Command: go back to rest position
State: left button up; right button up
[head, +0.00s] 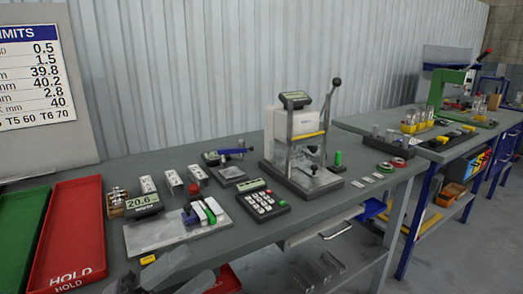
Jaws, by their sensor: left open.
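My left gripper (197,264) shows at the bottom edge of the head view, low at the front edge of the near table (270,228). Its two grey fingers are apart, with nothing seen between them. It is in front of a grey plate with a gauge (160,234) and is not holding it. The rest of my left arm is cut off by the frame. My right gripper is not in view.
A red HOLD tray (72,232) and a green tray (18,230) lie at the left. A digital display (143,204), a keypad (262,203) and a lever press (305,178) stand on the table. Grey metal parts (322,270) show below its front edge.

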pick_arm(q)
jog(key=s+a+f+n+t+y, duration=0.15)
jog(key=a+f+n+y, duration=0.35)
jog(key=f+n+y, duration=0.55)
jog(key=s+a+f+n+t+y, duration=0.15)
jog(key=a+f+n+y, duration=0.4)
jog(key=f+n, duration=0.8)
jog(key=s+f+n+g+y, duration=0.1)
jog(key=s+f+g+y, duration=0.1)
jog(key=s+f, duration=0.5)
notch_tip(320, 180, down, 3)
jog(key=shift+s+d+f+n+g, duration=0.2)
jog(key=shift+d+n+g, duration=0.25)
jog(key=shift+g, duration=0.35)
